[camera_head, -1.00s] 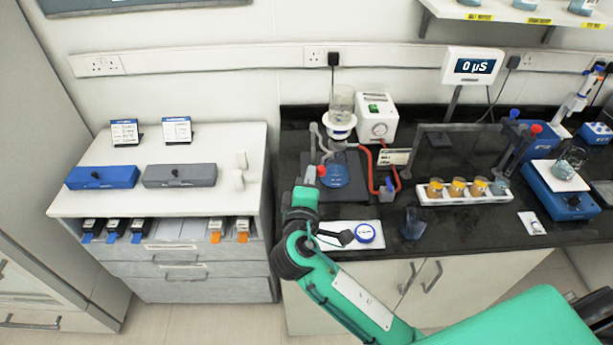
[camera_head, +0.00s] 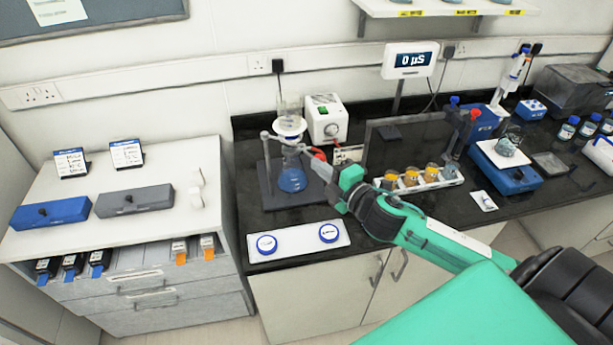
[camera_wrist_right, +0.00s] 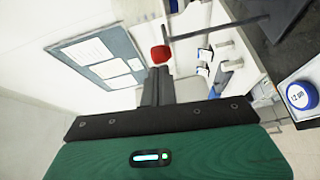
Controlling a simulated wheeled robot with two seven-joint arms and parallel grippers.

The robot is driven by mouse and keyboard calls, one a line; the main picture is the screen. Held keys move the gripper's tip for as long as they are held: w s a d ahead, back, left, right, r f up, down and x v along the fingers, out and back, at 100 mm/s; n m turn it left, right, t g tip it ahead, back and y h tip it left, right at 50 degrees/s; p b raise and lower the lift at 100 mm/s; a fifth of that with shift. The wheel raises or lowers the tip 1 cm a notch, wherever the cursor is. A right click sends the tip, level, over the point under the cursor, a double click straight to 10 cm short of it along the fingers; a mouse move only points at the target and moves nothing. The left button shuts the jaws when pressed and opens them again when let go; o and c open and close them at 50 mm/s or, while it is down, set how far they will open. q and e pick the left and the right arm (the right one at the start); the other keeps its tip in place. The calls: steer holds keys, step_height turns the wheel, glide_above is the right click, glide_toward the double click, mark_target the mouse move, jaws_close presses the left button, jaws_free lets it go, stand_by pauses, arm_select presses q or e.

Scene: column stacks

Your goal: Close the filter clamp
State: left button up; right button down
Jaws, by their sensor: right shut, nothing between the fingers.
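The glass filter set stands on the bench in the head view: a clear funnel (camera_head: 290,108) with a white filter holder (camera_head: 289,128) sits above a flask of blue liquid (camera_head: 292,180), beside a grey stand. My right gripper (camera_head: 317,166) is shut and empty, just right of the flask, reaching in from the right. A red knob (camera_head: 319,155) shows by its fingertips; the wrist view shows the red knob (camera_wrist_right: 160,54) just beyond the shut fingers (camera_wrist_right: 157,85), near a dark rod. I cannot tell if they touch. The clamp's own state is too small to make out. My left gripper is out of view.
A white pump box (camera_head: 326,122) stands behind the filter set. A white tray with two blue-lidded dishes (camera_head: 298,243) lies at the front edge. A rack of orange-filled jars (camera_head: 418,180) and a clear screen stand to the right.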

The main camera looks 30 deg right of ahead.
steer(key=w+d+n+g+y+b, duration=0.5)
steer(key=w+d+n+y+b, duration=0.1)
steer(key=d, duration=0.5)
steer(key=w+y+b, duration=0.1)
steer(key=w+y, duration=0.1)
steer(key=y, duration=0.1)
steer(key=shift+w+d+n, duration=0.15)
steer(key=shift+w+n, duration=0.2)
steer(key=shift+n, duration=0.05)
steer(key=shift+w+d+r, duration=0.1)
steer(key=shift+r, duration=0.2)
